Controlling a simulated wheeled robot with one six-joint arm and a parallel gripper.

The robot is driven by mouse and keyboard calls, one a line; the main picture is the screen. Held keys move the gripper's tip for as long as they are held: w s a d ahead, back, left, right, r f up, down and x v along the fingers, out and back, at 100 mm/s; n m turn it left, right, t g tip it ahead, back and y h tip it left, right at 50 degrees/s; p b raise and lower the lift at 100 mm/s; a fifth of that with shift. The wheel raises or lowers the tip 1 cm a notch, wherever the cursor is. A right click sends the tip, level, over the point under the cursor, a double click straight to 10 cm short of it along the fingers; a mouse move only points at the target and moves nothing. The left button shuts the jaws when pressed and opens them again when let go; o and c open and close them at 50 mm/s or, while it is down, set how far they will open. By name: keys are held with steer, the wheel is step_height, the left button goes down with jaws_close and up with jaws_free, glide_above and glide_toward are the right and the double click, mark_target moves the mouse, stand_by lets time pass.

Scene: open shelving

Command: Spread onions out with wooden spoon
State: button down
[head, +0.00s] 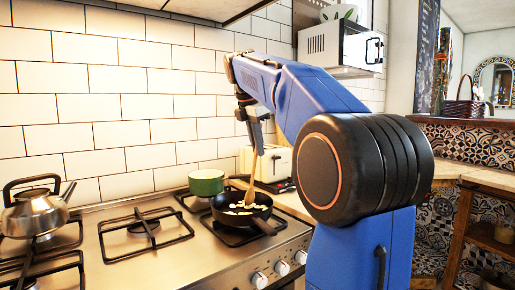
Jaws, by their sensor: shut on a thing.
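My gripper (254,112) is shut on the wooden spoon (254,165) and holds it steeply over the stove. The spoon's lower end reaches down into a black frying pan (265,227). Pale onion pieces (246,209) lie scattered on the pan's dark bottom.
A green pot (206,182) stands just behind the pan. A steel kettle (36,211) stands at the far left of the stove (115,262). A cream toaster (272,163) is close behind the spoon. The left-centre burner (143,228) is free.

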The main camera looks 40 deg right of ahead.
steer(key=shift+r, duration=3.15)
steer(key=shift+s, duration=0.1)
